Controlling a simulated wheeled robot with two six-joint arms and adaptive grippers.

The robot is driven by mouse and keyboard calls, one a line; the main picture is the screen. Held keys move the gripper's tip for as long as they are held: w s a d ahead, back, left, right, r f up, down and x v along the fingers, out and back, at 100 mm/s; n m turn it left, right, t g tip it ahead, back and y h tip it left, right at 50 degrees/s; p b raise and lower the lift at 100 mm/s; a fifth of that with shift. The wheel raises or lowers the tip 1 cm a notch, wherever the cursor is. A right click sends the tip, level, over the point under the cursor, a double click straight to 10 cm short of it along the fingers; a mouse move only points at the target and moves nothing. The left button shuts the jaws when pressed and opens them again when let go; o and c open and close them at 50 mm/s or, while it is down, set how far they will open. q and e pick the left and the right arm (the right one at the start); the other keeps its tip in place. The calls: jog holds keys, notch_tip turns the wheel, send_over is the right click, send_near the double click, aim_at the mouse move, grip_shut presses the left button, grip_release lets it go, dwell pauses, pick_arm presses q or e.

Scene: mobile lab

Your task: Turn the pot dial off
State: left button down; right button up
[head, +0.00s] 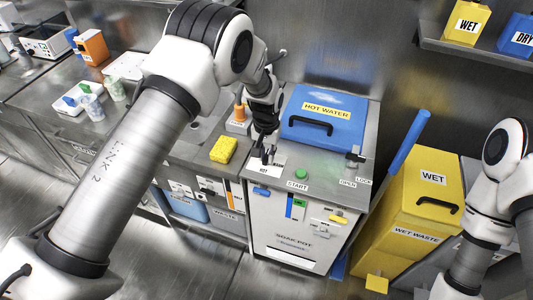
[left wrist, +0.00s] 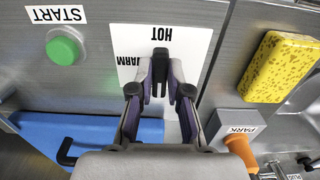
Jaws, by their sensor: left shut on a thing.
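The pot dial (left wrist: 161,60) is a small black knob on a white plate (left wrist: 195,40) marked HOT and, partly hidden, a word ending in ARM. My left gripper (left wrist: 160,88) is shut on the dial from above; the fingers hide part of the plate. In the head view my left gripper (head: 265,153) reaches down to the white plate on top of the soak pot (head: 290,235). The pot has a blue lid (head: 325,120) marked HOT WATER. Any OFF mark is not visible. My right arm shows at the right edge, but its gripper is outside the frame.
A green START button (left wrist: 63,50) sits beside the plate. A yellow sponge (head: 223,149) and an orange plug at PARK (head: 239,112) lie to the left. A latch (head: 355,157) stands at the OPEN and LOCK marks. A yellow WET waste bin (head: 420,200) stands to the right.

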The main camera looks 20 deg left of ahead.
aim_at(267, 156)
pick_arm(q)
jog(key=shift+s+f, duration=0.2)
jog(key=c, duration=1.1)
grip_release()
jog(key=shift+w, duration=0.1)
jog(key=shift+r, duration=0.1)
notch_tip(267, 156, up, 12)
jog(key=shift+w+f, duration=0.1)
